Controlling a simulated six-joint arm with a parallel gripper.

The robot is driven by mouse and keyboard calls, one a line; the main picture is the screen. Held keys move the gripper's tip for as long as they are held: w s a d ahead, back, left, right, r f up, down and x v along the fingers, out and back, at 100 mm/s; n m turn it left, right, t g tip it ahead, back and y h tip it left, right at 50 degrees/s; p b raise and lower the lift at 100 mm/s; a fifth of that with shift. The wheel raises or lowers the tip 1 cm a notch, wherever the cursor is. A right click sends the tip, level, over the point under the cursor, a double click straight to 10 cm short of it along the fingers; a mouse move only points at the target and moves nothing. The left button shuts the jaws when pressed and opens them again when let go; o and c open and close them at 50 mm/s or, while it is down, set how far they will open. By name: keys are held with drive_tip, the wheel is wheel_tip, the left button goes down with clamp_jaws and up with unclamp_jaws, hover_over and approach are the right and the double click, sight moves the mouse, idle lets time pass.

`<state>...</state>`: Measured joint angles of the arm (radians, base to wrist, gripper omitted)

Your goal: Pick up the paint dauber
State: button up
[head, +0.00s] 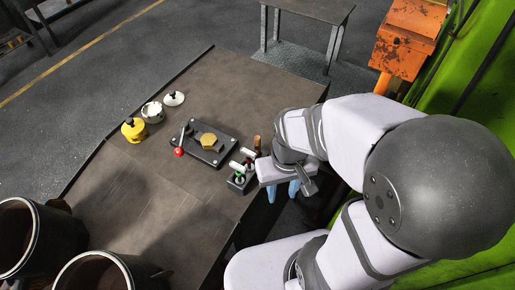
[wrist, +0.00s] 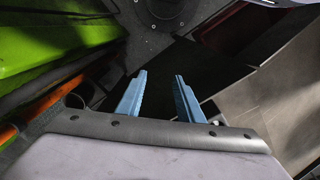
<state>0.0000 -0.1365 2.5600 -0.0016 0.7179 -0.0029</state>
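A small black holder (head: 242,178) sits near the right edge of the brown table, with two white-ended pieces in it, one showing green and one red. These may be paint daubers, but they are too small to tell for sure. My gripper (head: 282,193) hangs just right of the holder, past the table edge, pointing down. In the wrist view my gripper (wrist: 160,76) has its two blue fingers apart with nothing between them. The holder is not recognisable in the wrist view.
A black plate (head: 221,155) with a brass hexagonal piece (head: 209,141) lies left of the holder, near a red ball (head: 179,152). A yellow pot (head: 134,130), a white pot (head: 153,112) and a white lid (head: 174,98) stand farther left. A brown upright piece (head: 257,143) is near my arm.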

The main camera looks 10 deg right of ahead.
wheel_tip(320, 180, up, 12)
drive_tip(key=m+p, duration=0.6)
drive_tip(key=m, duration=0.6)
hover_over(258, 145)
drive_tip(key=shift+w+a+r, duration=0.2)
drive_tip(key=shift+w, duration=0.05)
drive_tip(key=shift+w+a+r+m, duration=0.1)
drive_tip(key=shift+w+a+m, duration=0.1)
drive_tip(key=shift+w+m, duration=0.1)
drive_tip(key=shift+s+d+f+p, duration=0.15)
drive_tip(key=shift+f+p, duration=0.25)
drive_tip(key=shift+f, duration=0.6)
drive_tip(key=shift+d+f+p, duration=0.15)
drive_tip(key=shift+f+p, duration=0.3)
drive_tip(key=shift+f, duration=0.5)
drive_tip(key=shift+s+d+f+p, duration=0.15)
drive_tip(key=shift+f+p, duration=0.25)
drive_tip(key=shift+f, duration=0.6)
drive_tip(key=shift+w+f, duration=0.1)
drive_tip(key=shift+f, duration=0.6)
